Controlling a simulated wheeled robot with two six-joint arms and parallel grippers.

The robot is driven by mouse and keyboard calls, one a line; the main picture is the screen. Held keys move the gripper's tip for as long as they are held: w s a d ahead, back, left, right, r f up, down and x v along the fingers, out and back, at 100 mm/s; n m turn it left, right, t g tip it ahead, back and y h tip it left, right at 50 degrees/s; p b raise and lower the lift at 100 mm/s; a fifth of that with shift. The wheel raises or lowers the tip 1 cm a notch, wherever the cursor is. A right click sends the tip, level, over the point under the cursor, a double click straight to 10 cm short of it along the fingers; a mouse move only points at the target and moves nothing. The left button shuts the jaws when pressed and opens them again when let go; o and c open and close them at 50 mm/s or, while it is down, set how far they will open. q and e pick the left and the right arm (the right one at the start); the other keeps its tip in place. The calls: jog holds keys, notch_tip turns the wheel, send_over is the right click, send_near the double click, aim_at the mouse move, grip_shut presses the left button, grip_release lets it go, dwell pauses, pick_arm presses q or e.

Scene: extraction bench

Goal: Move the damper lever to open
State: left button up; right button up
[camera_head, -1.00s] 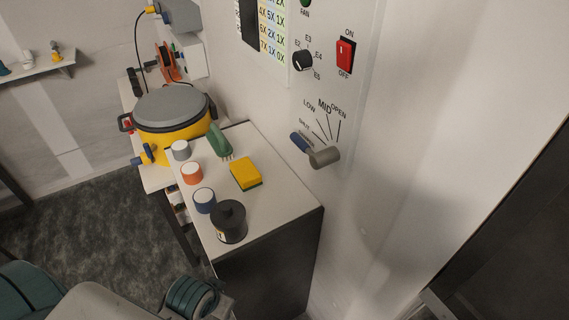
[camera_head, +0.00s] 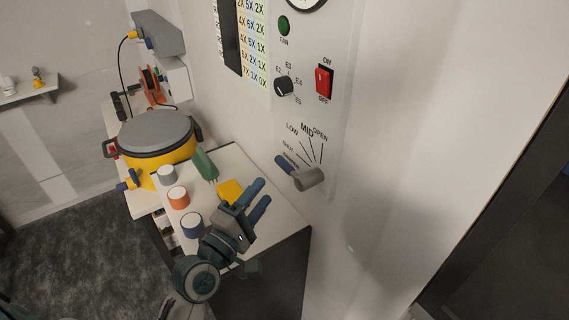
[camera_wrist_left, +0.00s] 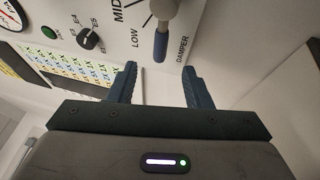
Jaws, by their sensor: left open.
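The damper lever (camera_head: 286,163) has a blue handle on a grey hub (camera_head: 309,179) on the white wall panel. Its handle points up and left, by the SHUT mark and away from OPEN. My left gripper (camera_head: 261,197) is open and empty, below and left of the lever, over the bench top. In the left wrist view the lever handle (camera_wrist_left: 161,44) hangs beyond the gap between the open fingers (camera_wrist_left: 160,76), apart from them. My right gripper is in no view.
A black knob (camera_head: 284,86) and a red switch (camera_head: 323,82) sit above the lever. The wall to its right is bare.

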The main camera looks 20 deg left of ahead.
aim_at(281, 166)
pick_arm(q)
jog(key=p+x, duration=0.2)
jog(key=x, duration=0.7)
jog(key=shift+w+d+p, duration=0.15)
jog(key=shift+w+p, duration=0.25)
jog(key=shift+w, duration=0.2)
jog(key=shift+c, duration=0.5)
grip_shut()
